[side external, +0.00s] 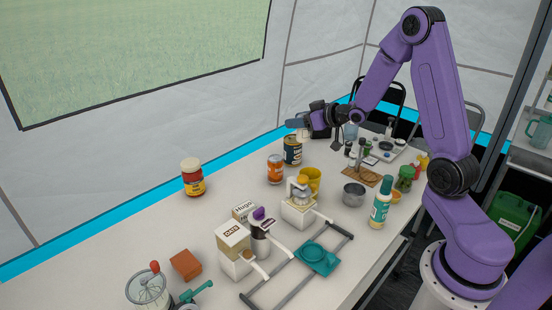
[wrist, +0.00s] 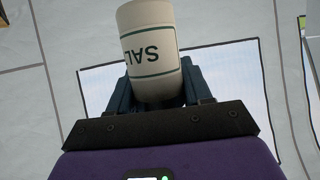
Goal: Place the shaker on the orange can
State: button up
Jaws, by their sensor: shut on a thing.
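My gripper (side external: 306,127) is raised above the back of the table, pointing left. In the wrist view my gripper (wrist: 160,92) is shut on a cream salt shaker (wrist: 150,45) with green lines and the letters "SAL", upside down in the picture. In the side view the shaker is small and hard to make out at the fingers. The orange can (side external: 275,170) stands upright on the table, to the left of and below my gripper. Its top looks bare. The shaker is apart from it.
A dark can (side external: 292,151) stands just below my gripper, right behind the orange can. A yellow mug (side external: 311,178) and a white appliance (side external: 299,211) stand in front. Table between jar and orange can is clear.

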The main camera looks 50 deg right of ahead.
jog(key=s+a+r+n+y, duration=0.2)
jog(key=s+a, duration=0.1)
jog(key=a, duration=0.1)
send_over(270, 157)
notch_tip(270, 157, down, 10)
jog(key=shift+d+r, duration=0.1)
jog(key=shift+d, duration=0.05)
jog(key=shift+f, duration=1.5)
jog(key=shift+f, duration=0.2)
jog(key=o, duration=1.1)
